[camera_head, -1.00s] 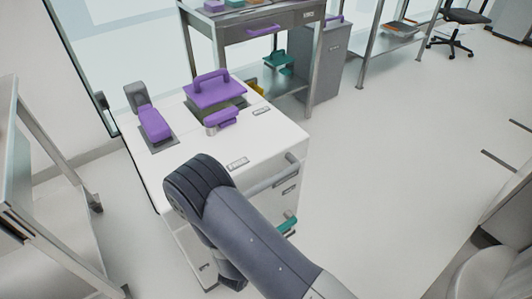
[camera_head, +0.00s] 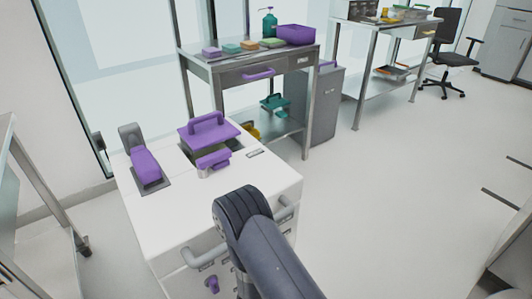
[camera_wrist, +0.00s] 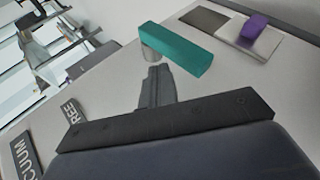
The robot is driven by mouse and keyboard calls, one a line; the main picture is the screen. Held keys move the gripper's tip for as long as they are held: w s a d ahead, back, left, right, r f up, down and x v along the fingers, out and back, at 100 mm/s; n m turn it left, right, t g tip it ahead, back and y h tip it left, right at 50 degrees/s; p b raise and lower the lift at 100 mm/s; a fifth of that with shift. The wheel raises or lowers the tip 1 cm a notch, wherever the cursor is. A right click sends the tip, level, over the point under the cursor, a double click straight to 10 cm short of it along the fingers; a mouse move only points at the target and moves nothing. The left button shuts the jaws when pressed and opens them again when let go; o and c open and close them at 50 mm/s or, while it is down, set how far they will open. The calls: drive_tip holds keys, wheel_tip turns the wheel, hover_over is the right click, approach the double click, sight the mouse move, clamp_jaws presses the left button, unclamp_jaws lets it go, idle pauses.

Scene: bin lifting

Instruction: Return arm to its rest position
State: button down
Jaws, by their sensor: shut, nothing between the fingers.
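My gripper (camera_wrist: 155,80) shows in the wrist view as a narrow dark grey pair of fingers, shut and empty, beyond a dark bar. Its tip is close to a teal handle (camera_wrist: 178,50) on a grey stub in that picture; whether they touch I cannot tell. A purple piece (camera_wrist: 257,26) on a pale plate lies further right. In the head view, my dark arm (camera_head: 262,245) is bent in front of the white cabinet (camera_head: 180,222), and my gripper is hidden there.
The cabinet top holds a purple-handled lid (camera_head: 210,133) and a purple lever (camera_head: 146,167). A grey table (camera_head: 228,67) with a purple basket (camera_head: 296,34) stands behind, beside a grey bin (camera_head: 326,106). Open floor (camera_head: 400,180) lies to the right.

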drive_tip(key=shift+w+d+r+y, duration=0.1)
drive_tip(key=shift+d+r+y, duration=0.15)
drive_tip(key=shift+r+y, duration=0.05)
drive_tip(key=shift+g, duration=0.3)
drive_tip(key=shift+f, duration=0.1)
